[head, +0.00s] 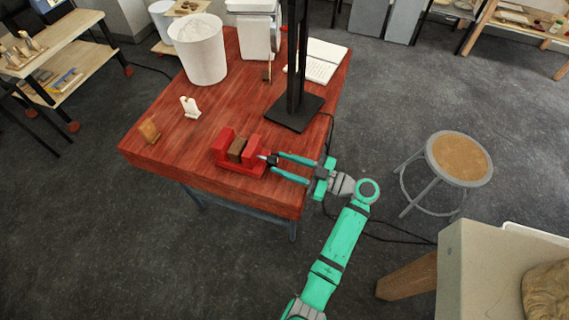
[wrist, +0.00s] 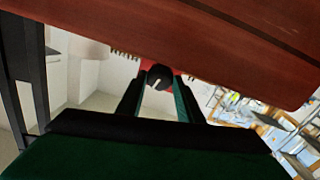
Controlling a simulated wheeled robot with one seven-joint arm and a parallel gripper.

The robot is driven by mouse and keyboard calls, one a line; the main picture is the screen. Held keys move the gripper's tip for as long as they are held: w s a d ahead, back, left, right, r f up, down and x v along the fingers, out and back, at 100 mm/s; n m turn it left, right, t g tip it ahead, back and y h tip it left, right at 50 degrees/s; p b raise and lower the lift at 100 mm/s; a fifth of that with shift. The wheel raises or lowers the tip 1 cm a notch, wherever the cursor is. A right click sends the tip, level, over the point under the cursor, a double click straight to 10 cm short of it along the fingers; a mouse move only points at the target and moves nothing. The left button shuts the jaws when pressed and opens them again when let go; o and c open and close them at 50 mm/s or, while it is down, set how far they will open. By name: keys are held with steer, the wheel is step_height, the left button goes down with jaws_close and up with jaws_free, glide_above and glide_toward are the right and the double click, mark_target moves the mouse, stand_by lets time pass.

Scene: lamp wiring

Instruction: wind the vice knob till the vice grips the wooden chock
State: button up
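The red vice (head: 225,139) stands near the front edge of the red-brown table. The brown wooden chock (head: 237,149) sits upright between its jaws. I cannot make out whether both jaws touch the chock. The dark round vice knob (wrist: 159,77) has a pale mark on its face and shows between my fingertips in the wrist view. In the head view my gripper (head: 274,161) reaches in from the right, its two green fingers apart at the knob. The fingertips lie on either side of the knob. Whether they press on it is not clear.
The table (head: 170,150) also holds a small wooden block (head: 149,130), a white piece (head: 190,107), a white bucket (head: 200,55), a black post on a base (head: 295,113) and an open book (head: 322,62). A round stool (head: 460,158) stands to the right.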

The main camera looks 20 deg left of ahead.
steer(key=shift+m, duration=0.4)
steer(key=m, duration=0.4)
steer(key=shift+m, duration=0.3)
steer(key=m, duration=0.6)
steer(key=shift+w+g+h, duration=0.15)
steer(key=shift+g+h, duration=0.15)
steer(key=m, duration=0.6)
steer(key=shift+w+g, duration=0.1)
steer(key=shift+g, duration=0.2)
steer(key=m, duration=0.5)
steer(key=shift+g, duration=0.3)
steer(key=m, duration=0.7)
steer(key=shift+f, duration=0.15)
steer(key=m, duration=0.6)
steer(key=shift+f+g, duration=0.1)
steer(key=shift+g, duration=0.2)
steer(key=m+y, duration=0.1)
steer(key=m, duration=1)
